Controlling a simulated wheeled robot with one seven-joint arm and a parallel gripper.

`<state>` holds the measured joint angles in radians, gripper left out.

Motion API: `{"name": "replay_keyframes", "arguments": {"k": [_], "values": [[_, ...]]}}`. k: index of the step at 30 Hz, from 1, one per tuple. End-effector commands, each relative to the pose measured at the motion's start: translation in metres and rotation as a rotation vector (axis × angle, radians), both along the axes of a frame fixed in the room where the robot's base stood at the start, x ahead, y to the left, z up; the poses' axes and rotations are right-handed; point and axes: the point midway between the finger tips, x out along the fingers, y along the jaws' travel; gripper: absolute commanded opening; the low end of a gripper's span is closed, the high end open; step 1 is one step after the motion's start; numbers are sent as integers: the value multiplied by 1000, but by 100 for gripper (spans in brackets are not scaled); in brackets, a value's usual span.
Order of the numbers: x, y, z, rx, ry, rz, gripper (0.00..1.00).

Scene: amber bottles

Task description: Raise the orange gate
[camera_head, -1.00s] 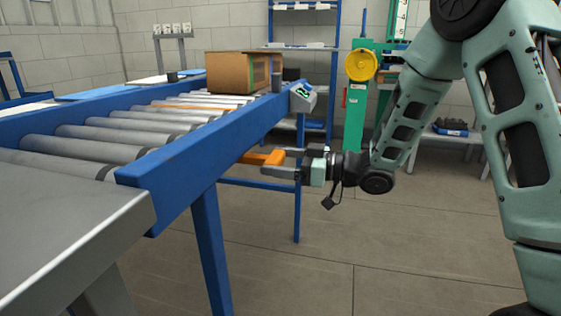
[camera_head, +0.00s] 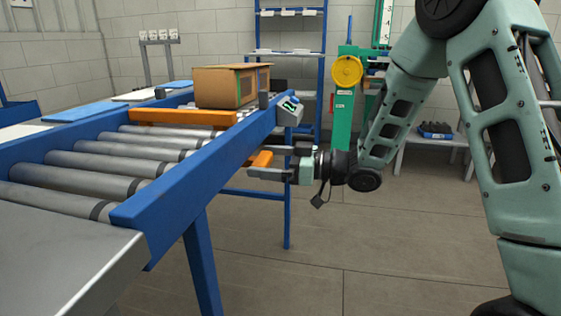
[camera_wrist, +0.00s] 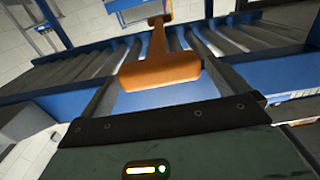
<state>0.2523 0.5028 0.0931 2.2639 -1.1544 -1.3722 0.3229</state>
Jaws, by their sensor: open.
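The orange gate (camera_head: 183,117) is a flat bar standing up above the rollers, across the blue conveyor, just in front of a cardboard box. Its orange handle (camera_head: 262,159) sticks out past the conveyor's near side rail. My gripper (camera_head: 272,161) is open at the handle, with one finger above and one below it in the head view. In the wrist view the handle's crossbar (camera_wrist: 160,72) lies between my fingers, with its stem running to the conveyor. I cannot tell whether a finger touches the handle.
The cardboard box (camera_head: 230,87) rests on the rollers behind the gate. A small grey device (camera_head: 289,111) is mounted on the blue side rail (camera_head: 200,160). A green post with a yellow wheel (camera_head: 347,71) stands behind my arm.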

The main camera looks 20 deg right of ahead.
Motion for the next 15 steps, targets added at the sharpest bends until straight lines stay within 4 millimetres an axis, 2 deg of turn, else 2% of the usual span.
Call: {"name": "replay_keyframes", "arguments": {"k": [5,15], "values": [[-10,-16,1,-1,2,-4,100],[-55,-79,2,0,2,-8,100]]}}
